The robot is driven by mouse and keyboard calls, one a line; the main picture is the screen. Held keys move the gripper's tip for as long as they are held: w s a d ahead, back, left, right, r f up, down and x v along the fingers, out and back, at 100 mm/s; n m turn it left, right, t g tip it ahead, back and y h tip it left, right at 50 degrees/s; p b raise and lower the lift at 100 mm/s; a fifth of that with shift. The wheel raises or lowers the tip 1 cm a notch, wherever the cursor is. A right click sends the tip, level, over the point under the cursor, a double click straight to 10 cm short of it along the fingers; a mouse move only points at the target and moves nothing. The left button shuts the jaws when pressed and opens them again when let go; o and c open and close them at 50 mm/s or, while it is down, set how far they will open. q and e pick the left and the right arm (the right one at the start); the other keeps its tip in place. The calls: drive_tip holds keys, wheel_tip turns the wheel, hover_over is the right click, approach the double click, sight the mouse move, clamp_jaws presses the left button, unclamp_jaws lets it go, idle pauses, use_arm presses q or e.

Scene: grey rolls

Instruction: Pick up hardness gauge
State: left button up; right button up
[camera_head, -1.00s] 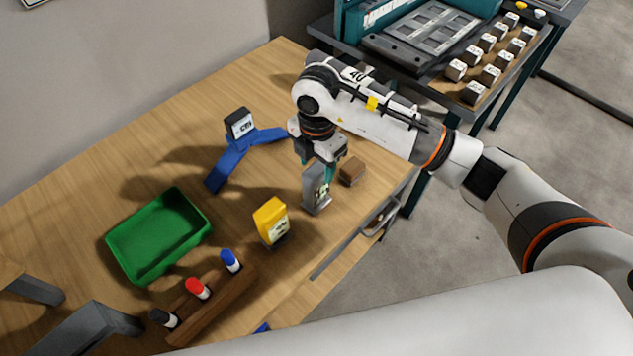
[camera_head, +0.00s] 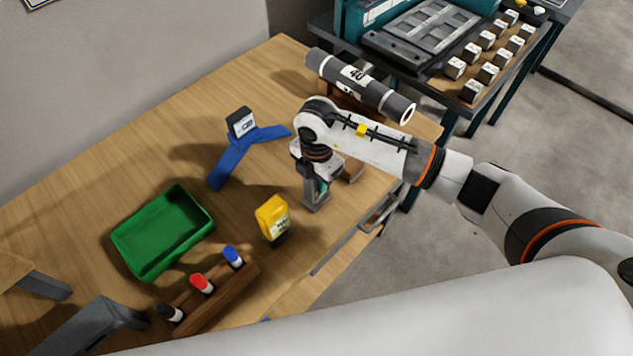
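A grey upright device (camera_head: 311,197), seemingly the hardness gauge, stands near the right edge of the wooden table (camera_head: 100,190). My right gripper (camera_head: 318,185) points down over its upper part, with a teal finger against or just beside it. The gripper covers much of the device, and I cannot tell whether the fingers have closed on it. My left gripper is not in view.
A yellow device (camera_head: 271,218) stands close by on the left. A blue stand with a display (camera_head: 240,124) is behind it. A brown block (camera_head: 353,171) sits just right of the gripper. A grey roll (camera_head: 335,74), green tray (camera_head: 150,262) and marker rack (camera_head: 235,283) are farther off.

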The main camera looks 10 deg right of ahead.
clamp_jaws()
wheel_tip(320, 180, up, 10)
drive_tip(key=shift+r+b, duration=0.1)
drive_tip(key=shift+b, duration=0.95)
drive_tip(key=shift+o, duration=0.7)
unclamp_jaws()
drive_tip(key=c, duration=0.3)
drive_tip(key=shift+r+p, duration=1.15)
drive_tip(key=shift+r, duration=0.35)
drive_tip(key=shift+c, duration=0.2)
drive_tip(key=shift+f, duration=0.1)
